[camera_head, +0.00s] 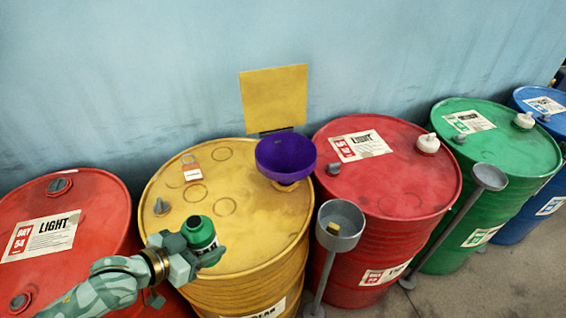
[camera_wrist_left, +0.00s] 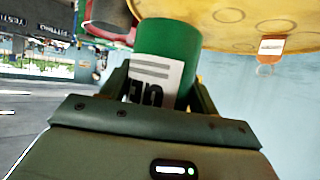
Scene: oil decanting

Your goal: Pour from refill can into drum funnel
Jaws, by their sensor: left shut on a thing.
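The refill can (camera_head: 199,232) is a small green can with a dark top and a white label. My left gripper (camera_head: 190,255) is shut on it and holds it over the front of the yellow drum (camera_head: 233,235). In the left wrist view the green can (camera_wrist_left: 166,45) stands between the fingers of my left gripper (camera_wrist_left: 160,90), its label partly readable. The purple funnel (camera_head: 285,155) sits at the yellow drum's back right edge, apart from the can and to its right. My right gripper is not in view.
Red drums (camera_head: 65,225) (camera_head: 400,195) flank the yellow one; green (camera_head: 510,160) and blue drums stand further right. Grey cups on stands (camera_head: 340,225) (camera_head: 489,177) rise in front of the drums. A padlock-shaped tag (camera_head: 192,170) lies on the yellow lid. A yellow panel (camera_head: 274,98) is behind the funnel.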

